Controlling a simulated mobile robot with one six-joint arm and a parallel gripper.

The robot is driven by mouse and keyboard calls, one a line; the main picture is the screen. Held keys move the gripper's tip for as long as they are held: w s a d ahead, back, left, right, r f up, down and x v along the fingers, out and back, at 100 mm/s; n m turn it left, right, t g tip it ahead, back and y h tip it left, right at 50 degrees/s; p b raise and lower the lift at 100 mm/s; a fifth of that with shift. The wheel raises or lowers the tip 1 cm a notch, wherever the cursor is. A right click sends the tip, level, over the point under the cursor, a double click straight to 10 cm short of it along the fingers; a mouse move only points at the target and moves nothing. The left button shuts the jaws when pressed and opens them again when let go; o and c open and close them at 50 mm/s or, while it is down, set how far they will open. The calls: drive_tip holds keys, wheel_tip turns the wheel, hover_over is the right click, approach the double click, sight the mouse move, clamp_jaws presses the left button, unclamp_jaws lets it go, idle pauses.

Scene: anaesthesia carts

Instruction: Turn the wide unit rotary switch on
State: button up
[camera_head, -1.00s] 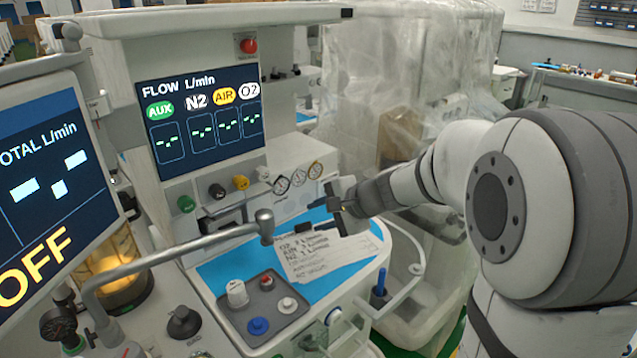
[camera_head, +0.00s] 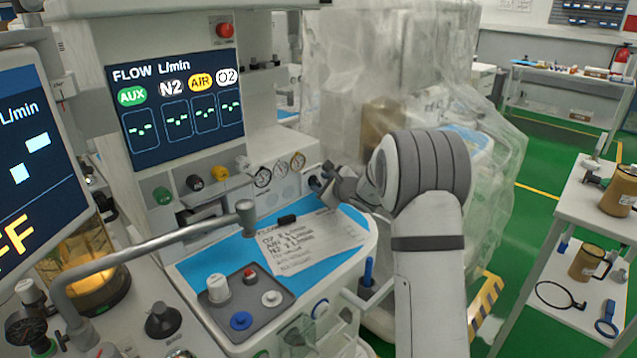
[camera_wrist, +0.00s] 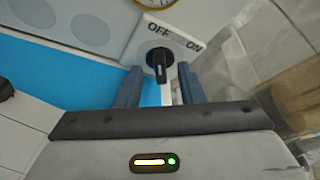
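The rotary switch (camera_wrist: 160,58) is a black knob on a white plate marked OFF and ON, seen in the wrist view. Its grip bar points down in that view, toward my gripper (camera_wrist: 159,72). My gripper is open, with one blue-grey finger on each side of the knob's lower part and a visible gap to each. In the head view my gripper (camera_head: 326,178) is small at the right end of the machine's front panel, and the arm partly hides the switch there. The large left screen (camera_head: 22,170) shows cut-off yellow letters "FF".
Below the panel, a blue worktop (camera_head: 215,262) holds a handwritten paper (camera_head: 312,240) and a grey tray (camera_head: 262,312) with knobs. A metal arm (camera_head: 150,245) crosses in front. Plastic-draped equipment (camera_head: 400,60) stands behind my arm.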

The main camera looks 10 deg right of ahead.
drive_tip(key=shift+x, duration=0.9)
drive_tip(key=shift+c, duration=0.5)
clamp_jaws()
